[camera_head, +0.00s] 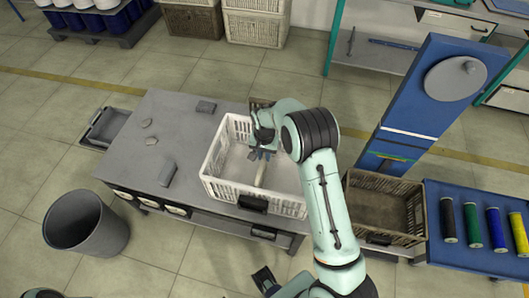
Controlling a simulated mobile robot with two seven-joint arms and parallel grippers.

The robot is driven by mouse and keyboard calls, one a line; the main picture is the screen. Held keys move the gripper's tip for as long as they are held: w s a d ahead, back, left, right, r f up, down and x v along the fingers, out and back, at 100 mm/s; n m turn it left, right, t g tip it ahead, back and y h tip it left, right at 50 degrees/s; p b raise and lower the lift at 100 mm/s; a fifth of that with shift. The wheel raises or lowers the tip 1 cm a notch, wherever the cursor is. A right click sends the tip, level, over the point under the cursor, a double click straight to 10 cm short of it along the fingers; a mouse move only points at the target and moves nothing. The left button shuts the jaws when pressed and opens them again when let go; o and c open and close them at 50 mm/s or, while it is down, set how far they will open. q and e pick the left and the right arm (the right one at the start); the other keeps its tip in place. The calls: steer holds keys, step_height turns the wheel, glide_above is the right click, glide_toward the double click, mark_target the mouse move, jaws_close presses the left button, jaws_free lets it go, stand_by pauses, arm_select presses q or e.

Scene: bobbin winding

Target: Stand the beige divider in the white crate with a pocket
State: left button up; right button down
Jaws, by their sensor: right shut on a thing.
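The white crate (212,176) stands on the right part of the grey table, its slatted walls upright and its top open. My right gripper (261,155) reaches down into the crate and is shut on the beige divider (261,176). The divider shows as a narrow beige strip below the fingers, running toward the crate's near wall. Its upper end is hidden by the gripper. I cannot tell whether it touches the crate floor, and no pocket can be made out.
The grey table (150,120) holds a few small grey pieces left of the crate. A grey bin (85,225) stands at the left. A brown crate (380,208), a blue column (420,95) and a blue bench with several coloured spools stand at the right.

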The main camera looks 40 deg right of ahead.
steer(key=shift+f+b, duration=0.6)
steer(key=shift+f, duration=0.4)
steer(key=c, duration=1)
jaws_free()
steer(key=shift+r, duration=0.15)
step_height(320, 180, up, 13)
steer(key=shift+r+p, duration=0.15)
steer(key=shift+p, duration=0.35)
